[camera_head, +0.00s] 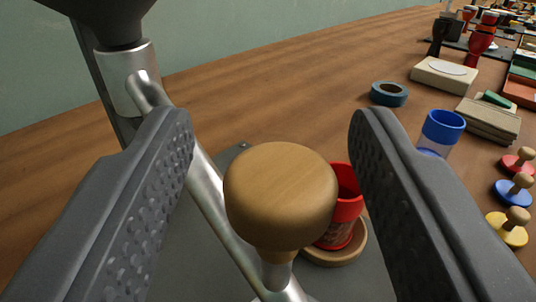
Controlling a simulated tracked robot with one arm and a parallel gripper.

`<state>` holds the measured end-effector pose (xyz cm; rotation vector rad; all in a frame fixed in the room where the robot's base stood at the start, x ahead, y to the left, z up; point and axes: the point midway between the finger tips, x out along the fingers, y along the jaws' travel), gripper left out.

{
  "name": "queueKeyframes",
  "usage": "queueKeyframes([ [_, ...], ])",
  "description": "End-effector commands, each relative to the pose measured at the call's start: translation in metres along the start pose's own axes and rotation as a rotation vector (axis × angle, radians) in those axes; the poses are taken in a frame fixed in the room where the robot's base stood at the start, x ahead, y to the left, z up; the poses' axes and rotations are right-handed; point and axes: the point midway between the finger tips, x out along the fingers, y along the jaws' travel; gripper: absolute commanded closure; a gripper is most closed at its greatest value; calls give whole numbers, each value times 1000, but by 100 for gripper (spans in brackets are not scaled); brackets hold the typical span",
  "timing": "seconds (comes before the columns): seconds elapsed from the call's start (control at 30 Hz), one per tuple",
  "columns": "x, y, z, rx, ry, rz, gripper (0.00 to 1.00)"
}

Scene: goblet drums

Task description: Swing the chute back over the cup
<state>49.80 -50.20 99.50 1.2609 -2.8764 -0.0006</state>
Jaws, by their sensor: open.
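My gripper (271,122) is open, one finger on each side of a round wooden knob (280,190), with a visible gap to each finger. The knob stands on the lower part of a silver metal chute (214,200). The chute slopes down from a metal collar (126,78) under a dark hopper (110,20) at the upper left. A red cup (346,182) stands upright on a round wooden coaster (348,251), behind and right of the knob, which hides part of it. In this view the chute's lower end lies left of the cup; its mouth cannot be made out.
A grey base plate (195,265) lies underneath. A blue-rimmed cup (442,128), a blue tape roll (389,93) and red, blue and yellow knobbed discs (507,229) are to the right. Boxes and goblet drums (481,38) stand farther back. The wooden table (270,85) behind the knob is clear.

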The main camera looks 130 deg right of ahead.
Motion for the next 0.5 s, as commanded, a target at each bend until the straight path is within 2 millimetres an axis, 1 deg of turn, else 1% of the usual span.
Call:
queueKeyframes([
  [0.03,-11,-1,1,1,0,-5,52],
  [0.3,-68,-1,2,2,-1,-5,52],
  [0.4,-85,-2,2,3,2,-6,52],
  [0.5,-98,-1,2,2,2,-2,52],
])
